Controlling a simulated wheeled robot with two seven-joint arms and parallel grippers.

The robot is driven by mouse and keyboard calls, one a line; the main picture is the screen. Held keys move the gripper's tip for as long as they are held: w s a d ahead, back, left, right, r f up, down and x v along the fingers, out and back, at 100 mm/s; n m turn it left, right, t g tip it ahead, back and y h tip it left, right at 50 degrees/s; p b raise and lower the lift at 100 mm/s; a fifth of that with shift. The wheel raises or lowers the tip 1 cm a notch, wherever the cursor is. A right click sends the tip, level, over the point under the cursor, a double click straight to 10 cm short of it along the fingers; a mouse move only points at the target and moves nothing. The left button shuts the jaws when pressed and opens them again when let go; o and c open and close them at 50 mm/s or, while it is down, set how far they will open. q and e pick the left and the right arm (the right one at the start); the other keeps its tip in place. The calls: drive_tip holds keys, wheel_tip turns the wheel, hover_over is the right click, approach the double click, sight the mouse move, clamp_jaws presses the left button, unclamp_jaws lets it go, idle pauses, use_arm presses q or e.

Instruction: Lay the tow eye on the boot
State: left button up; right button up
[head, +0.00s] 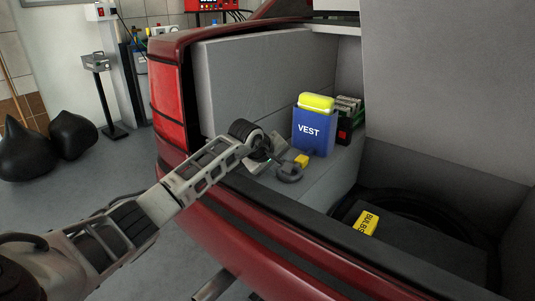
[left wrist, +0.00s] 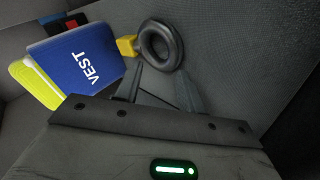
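The tow eye, a dark thick ring (head: 288,172) with a yellow block (head: 301,160) at its side, lies on the grey boot ledge beside the blue VEST pouch. In the left wrist view the ring (left wrist: 160,45) sits just beyond my fingertips, its yellow end (left wrist: 127,45) toward the pouch. My left gripper (head: 275,158) reaches over the boot sill, close to the ring. In the left wrist view its two fingers (left wrist: 160,80) stand apart with no object seen clamped between them. Whether a fingertip touches the ring, I cannot tell. My right gripper is not in view.
A yellow BULBS box (head: 367,223) lies in the lower well at right. The red car's rear sill (head: 290,232) runs below my arm.

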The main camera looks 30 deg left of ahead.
use_arm(q)
drive_tip(key=p+v, duration=0.2)
drive_tip(key=v, duration=0.9)
drive_tip(key=shift+s, duration=0.2)
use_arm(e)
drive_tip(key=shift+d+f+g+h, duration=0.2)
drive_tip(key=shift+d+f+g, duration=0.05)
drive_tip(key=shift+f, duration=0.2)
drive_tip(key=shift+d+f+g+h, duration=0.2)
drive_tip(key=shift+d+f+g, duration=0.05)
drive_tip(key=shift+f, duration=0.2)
use_arm(q)
drive_tip(key=shift+r, duration=0.1)
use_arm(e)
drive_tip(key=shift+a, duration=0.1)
